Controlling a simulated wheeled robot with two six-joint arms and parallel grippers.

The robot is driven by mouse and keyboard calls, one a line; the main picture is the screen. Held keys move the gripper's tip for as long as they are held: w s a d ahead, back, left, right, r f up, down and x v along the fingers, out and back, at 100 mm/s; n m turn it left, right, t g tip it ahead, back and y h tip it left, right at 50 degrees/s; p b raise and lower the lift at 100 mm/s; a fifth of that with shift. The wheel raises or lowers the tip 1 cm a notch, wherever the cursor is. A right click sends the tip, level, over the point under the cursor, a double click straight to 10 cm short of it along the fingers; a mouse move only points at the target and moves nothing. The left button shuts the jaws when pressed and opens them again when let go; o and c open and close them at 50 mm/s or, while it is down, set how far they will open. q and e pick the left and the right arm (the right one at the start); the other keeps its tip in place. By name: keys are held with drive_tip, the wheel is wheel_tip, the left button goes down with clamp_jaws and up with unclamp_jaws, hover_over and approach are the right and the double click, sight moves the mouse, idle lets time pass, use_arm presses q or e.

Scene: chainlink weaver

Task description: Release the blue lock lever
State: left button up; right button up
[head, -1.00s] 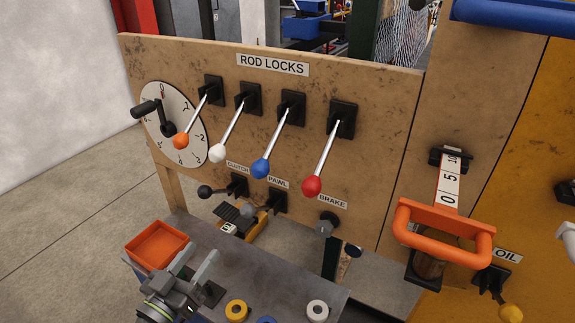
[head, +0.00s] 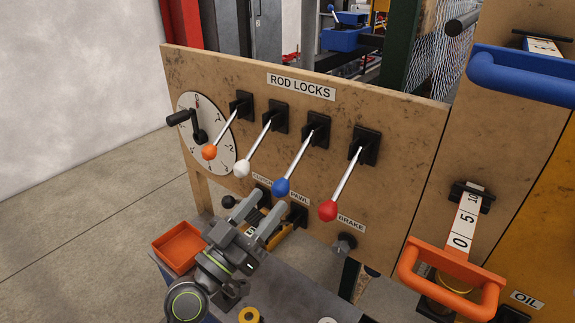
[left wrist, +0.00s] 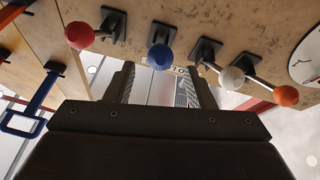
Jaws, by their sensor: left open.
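The blue lock lever (head: 281,187) has a blue ball on a silver rod and hangs down and out from its black bracket under the ROD LOCKS sign, between the white and red levers. My left gripper (head: 259,208) is open and empty, below and a little left of the blue ball and apart from it. In the left wrist view, the blue ball (left wrist: 160,57) shows beyond and between the two open fingers (left wrist: 163,85). My right gripper is in neither current view.
The orange (head: 209,152), white (head: 242,168) and red (head: 328,210) lock levers hang beside the blue one. A dial with a crank (head: 206,135) is at the panel's left. An orange tray (head: 180,248) stands on the bench. An orange handle (head: 449,290) juts out at the right.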

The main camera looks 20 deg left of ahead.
sight(281, 185)
use_arm(q)
drive_tip(key=p+x, duration=0.2)
drive_tip(key=x, duration=0.5)
drive_tip(key=shift+w+d+r, duration=0.1)
drive_tip(key=shift+w, duration=0.1)
drive_tip(key=shift+c, duration=0.4)
clamp_jaws()
